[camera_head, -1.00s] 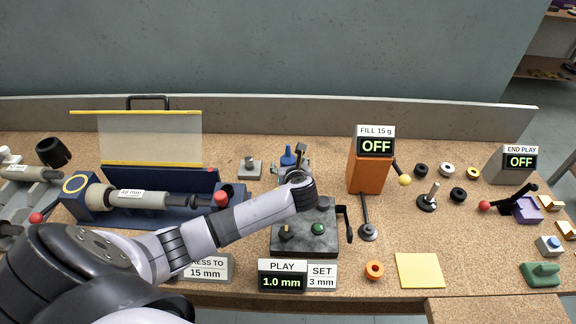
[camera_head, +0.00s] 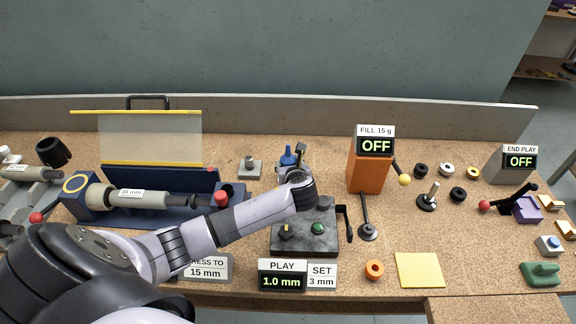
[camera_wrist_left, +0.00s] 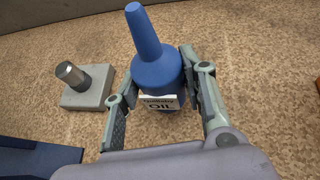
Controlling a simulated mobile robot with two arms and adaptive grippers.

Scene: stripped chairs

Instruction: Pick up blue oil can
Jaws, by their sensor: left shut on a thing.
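The blue oil can (camera_wrist_left: 158,70) stands upright on the bench in the left wrist view, with a tapered spout and a white label reading OIL. In the head view only its upper part (camera_head: 288,152) shows, behind my left gripper (camera_head: 297,160). In the left wrist view my left gripper (camera_wrist_left: 160,95) has one finger on each side of the can's body, shut on it. The can's lower body is partly hidden by the gripper. My right gripper is in neither view.
A grey block with a metal peg (camera_head: 249,167) stands just left of the can. An orange box (camera_head: 368,172) with an OFF display stands to the right. A dark stone-like block (camera_head: 304,240) with knobs lies in front, under my forearm. The back ledge (camera_head: 300,120) runs behind.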

